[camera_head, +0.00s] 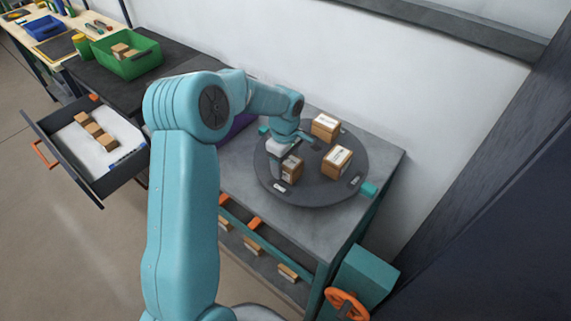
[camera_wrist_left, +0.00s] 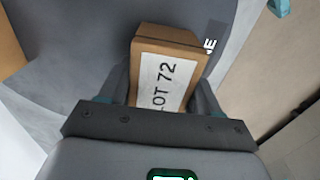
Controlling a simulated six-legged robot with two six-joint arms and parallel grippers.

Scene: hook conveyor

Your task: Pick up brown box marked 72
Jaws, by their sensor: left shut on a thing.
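The brown box marked 72 (camera_wrist_left: 165,72) has a white label reading "LOT 72" and lies between the two fingers of my left gripper (camera_wrist_left: 163,95) in the left wrist view. The gripper is shut on it. In the head view the same box (camera_head: 292,170) is at the front of the dark round turntable (camera_head: 310,194), partly hidden by my left gripper (camera_head: 283,160). I cannot tell whether it touches the turntable. My right gripper is not in view.
Two other brown boxes, one at the back (camera_head: 325,126) and one at the right (camera_head: 337,162), stand on the turntable. An open drawer (camera_head: 120,165) with small boxes is at left. A green bin (camera_head: 127,65) stands behind it. An orange handwheel (camera_head: 346,304) is at front right.

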